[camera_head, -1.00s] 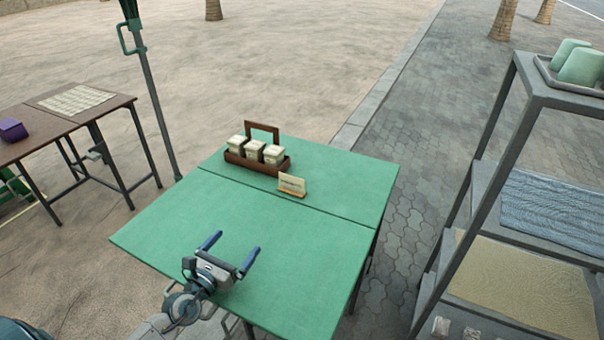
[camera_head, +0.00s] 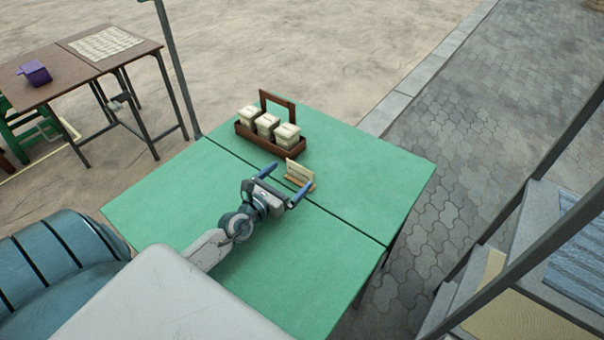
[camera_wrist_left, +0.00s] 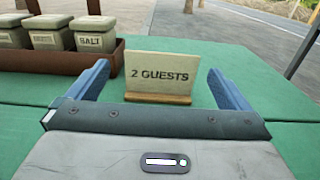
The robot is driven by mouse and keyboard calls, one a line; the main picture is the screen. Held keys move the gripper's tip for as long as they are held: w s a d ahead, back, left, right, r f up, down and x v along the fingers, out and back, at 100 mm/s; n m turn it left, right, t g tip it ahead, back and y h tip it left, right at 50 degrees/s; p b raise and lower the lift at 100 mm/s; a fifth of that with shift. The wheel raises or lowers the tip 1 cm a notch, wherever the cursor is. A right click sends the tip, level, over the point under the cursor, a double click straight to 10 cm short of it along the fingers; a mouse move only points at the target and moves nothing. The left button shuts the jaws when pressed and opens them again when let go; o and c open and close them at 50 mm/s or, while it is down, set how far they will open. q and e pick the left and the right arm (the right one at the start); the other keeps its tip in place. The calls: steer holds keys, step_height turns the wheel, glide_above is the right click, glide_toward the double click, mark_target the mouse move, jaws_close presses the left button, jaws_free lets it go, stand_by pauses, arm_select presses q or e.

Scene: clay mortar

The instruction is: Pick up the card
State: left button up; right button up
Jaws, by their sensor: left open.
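The card (camera_head: 298,173) is a small cream card in a light wooden base, standing upright on the green table (camera_head: 170,205). In the left wrist view the card (camera_wrist_left: 161,73) reads "2 GUESTS" and appears between the two blue fingers. My left gripper (camera_head: 284,183) is open and empty, with its fingers pointing at the card. The card seems to lie just ahead of or between the fingertips; the exact gap is hard to tell. My right gripper is not in view.
A dark wooden caddy (camera_head: 258,141) with a handle and several lidded cream jars stands behind and left of the card. A brown table with a purple container (camera_head: 35,72) stands at far left. Grey shelves (camera_head: 535,215) stand at right. The front of the green table is clear.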

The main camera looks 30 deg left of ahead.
mark_target(299, 168)
arm_select(q)
steer(key=shift+w, duration=0.65)
steer(key=shift+w+d, duration=0.15)
steer(key=shift+w, duration=0.75)
steer(key=w, duration=0.4)
steer(key=shift+d, duration=0.25)
steer(key=shift+w, duration=0.1)
steer(key=c, duration=0.8)
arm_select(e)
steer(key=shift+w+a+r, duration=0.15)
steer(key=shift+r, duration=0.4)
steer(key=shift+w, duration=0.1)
